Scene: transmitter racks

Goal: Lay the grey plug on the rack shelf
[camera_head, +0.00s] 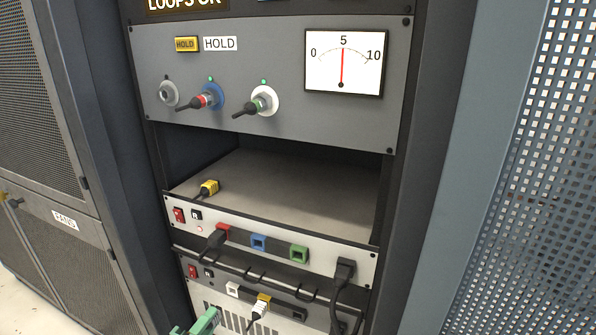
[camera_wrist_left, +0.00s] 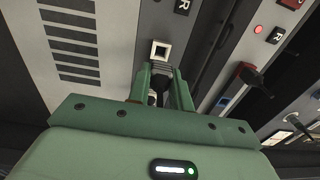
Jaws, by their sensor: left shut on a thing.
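My left gripper (camera_head: 208,320) shows at the bottom edge of the head view, in front of the lower rack unit. In the left wrist view its two green fingers (camera_wrist_left: 162,80) are shut on the grey plug (camera_wrist_left: 161,67), which is small and partly hidden between them. The plug points at a white-framed socket (camera_wrist_left: 161,50); I cannot tell whether it touches it. The rack shelf (camera_head: 290,190) is the grey flat surface in the open bay, above and to the right of the gripper in the head view. My right gripper is not in view.
A yellow plug (camera_head: 208,188) lies at the shelf's left front. Below the shelf is a panel with a red plug (camera_head: 217,238), blue socket (camera_head: 258,242), green socket (camera_head: 299,253) and black plug (camera_head: 344,270). Cables hang below. The shelf's middle and right are clear.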

